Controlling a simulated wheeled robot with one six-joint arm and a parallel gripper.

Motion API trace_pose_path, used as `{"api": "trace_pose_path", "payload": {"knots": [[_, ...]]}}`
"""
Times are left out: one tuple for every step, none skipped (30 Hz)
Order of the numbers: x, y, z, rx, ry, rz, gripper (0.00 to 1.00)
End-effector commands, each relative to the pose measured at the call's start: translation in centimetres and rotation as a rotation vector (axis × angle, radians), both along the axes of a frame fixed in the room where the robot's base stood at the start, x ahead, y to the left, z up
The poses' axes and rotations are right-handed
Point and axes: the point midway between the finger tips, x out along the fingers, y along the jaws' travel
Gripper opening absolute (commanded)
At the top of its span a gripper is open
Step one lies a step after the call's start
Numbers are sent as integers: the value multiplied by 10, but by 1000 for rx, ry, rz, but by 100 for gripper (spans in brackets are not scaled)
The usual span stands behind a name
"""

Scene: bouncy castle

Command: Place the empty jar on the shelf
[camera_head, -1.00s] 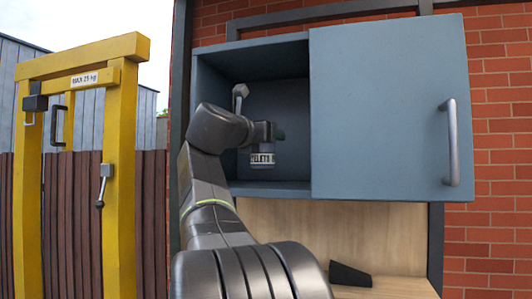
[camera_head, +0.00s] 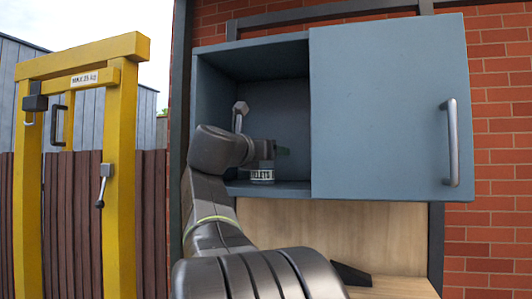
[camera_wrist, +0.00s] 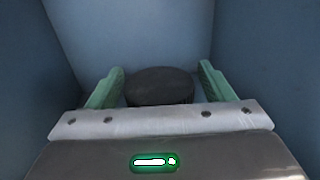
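The jar (camera_head: 262,176) has a white label with dark lettering and is upright inside the blue cabinet, at its shelf floor (camera_head: 285,189). In the wrist view its dark round lid (camera_wrist: 160,86) lies between the two green fingers of my gripper (camera_wrist: 161,84). A narrow gap shows on each side of the lid, so the fingers look open around it. In the head view my gripper (camera_head: 265,152) is directly above the jar, inside the open left part of the cabinet. The lower jar sides are hidden in the wrist view, and I cannot see what it contains.
A blue door (camera_head: 385,110) with a grey handle (camera_head: 452,143) covers the right part of the cabinet. The cabinet's left wall (camera_head: 208,110) is close to my arm. A wooden worktop (camera_head: 395,288) is below. A yellow frame (camera_head: 118,180) stands at the left.

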Motion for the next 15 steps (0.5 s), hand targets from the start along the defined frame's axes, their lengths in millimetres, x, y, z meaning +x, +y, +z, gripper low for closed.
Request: {"api": "trace_pose_path", "payload": {"knots": [[0, 0, 0, 0, 0, 0, 75], [0, 0, 0, 0, 0, 0, 75], [0, 0, 0, 0, 0, 0, 75], [0, 0, 0, 0, 0, 0, 75], [0, 0, 1, 0, 0, 0, 75], [0, 0, 3, 0, 0, 0, 75], [-1, 1, 4, 0, -1, 0, 75], [-3, 2, 2, 0, -1, 1, 75], [-7, 5, 2, 0, -1, 2, 75], [-11, 7, 2, 0, -2, 3, 75], [-15, 9, 2, 1, -3, 4, 75], [-21, 13, 1, 1, -3, 4, 75], [-26, 16, 1, 1, -3, 5, 75], [-32, 19, 1, 1, -3, 5, 75], [-39, 23, 1, 1, -3, 6, 75]]}}
